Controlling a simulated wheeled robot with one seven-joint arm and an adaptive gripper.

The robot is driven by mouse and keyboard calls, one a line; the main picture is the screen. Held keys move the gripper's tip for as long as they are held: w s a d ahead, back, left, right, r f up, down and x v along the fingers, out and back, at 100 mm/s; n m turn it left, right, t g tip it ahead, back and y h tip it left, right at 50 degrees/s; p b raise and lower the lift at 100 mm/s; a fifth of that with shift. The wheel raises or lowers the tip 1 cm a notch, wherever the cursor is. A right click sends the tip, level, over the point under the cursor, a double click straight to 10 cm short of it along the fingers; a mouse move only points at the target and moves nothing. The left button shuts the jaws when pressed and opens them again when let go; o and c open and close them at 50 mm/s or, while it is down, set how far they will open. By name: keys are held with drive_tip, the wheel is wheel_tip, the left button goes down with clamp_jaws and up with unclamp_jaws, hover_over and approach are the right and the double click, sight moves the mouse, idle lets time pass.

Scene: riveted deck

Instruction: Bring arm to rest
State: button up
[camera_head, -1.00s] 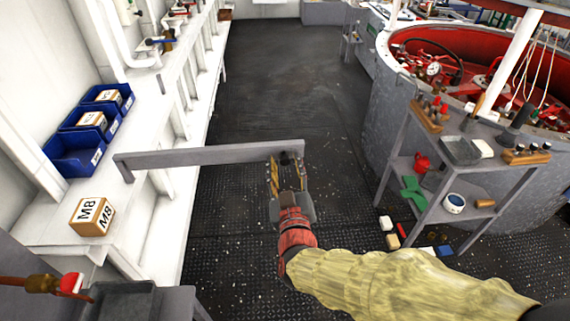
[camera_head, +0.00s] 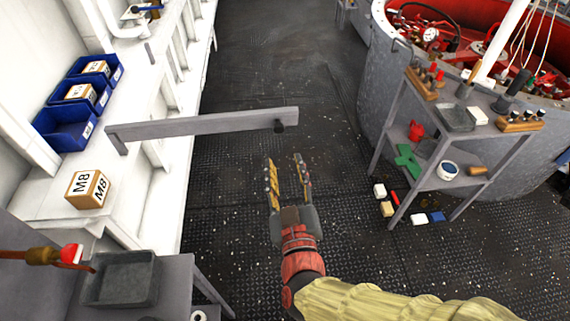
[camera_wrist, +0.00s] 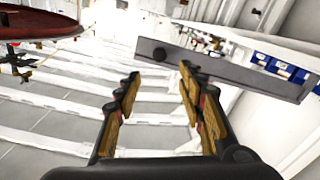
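My gripper (camera_head: 287,184) is open and empty over the dark studded deck, fingers pointing away from me. My arm reaches in from the lower right. A grey bar (camera_head: 205,124) reaches out from the white bench at the left, with a dark knob (camera_head: 279,126) near its free end. The gripper is apart from the bar, nearer to me than the knob. In the wrist view the open fingers (camera_wrist: 155,85) show with nothing between them, and the bar (camera_wrist: 235,70) crosses beyond them.
The white bench (camera_head: 133,190) holds blue bins (camera_head: 64,131) and an M8 box (camera_head: 87,188). At right, a grey shelf stand (camera_head: 440,180) holds tools, with small blocks on the floor below. A grey tray (camera_head: 120,279) is at lower left. The deck between is clear.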

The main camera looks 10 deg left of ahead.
idle(0.3)
drive_tip(key=s+a+f+g+y, duration=0.2)
drive_tip(key=s+a+f+g, duration=0.4)
drive_tip(key=f, duration=0.4)
drive_tip(key=s+f+n+g, duration=0.1)
drive_tip(key=s+f+g, duration=0.1)
drive_tip(key=s+g, duration=0.4)
drive_tip(key=d+r+m+h, duration=0.2)
drive_tip(key=d+r, duration=0.2)
drive_tip(key=d, duration=0.6)
drive_tip(key=d+r+m+h, duration=0.2)
drive_tip(key=d+r, duration=0.3)
drive_tip(key=d, duration=0.4)
drive_tip(key=d+r+m+h, duration=0.2)
drive_tip(key=d+r+m, duration=0.1)
drive_tip(key=d, duration=0.7)
drive_tip(key=shift+d+r+p, duration=0.3)
drive_tip(key=shift+r, duration=0.5)
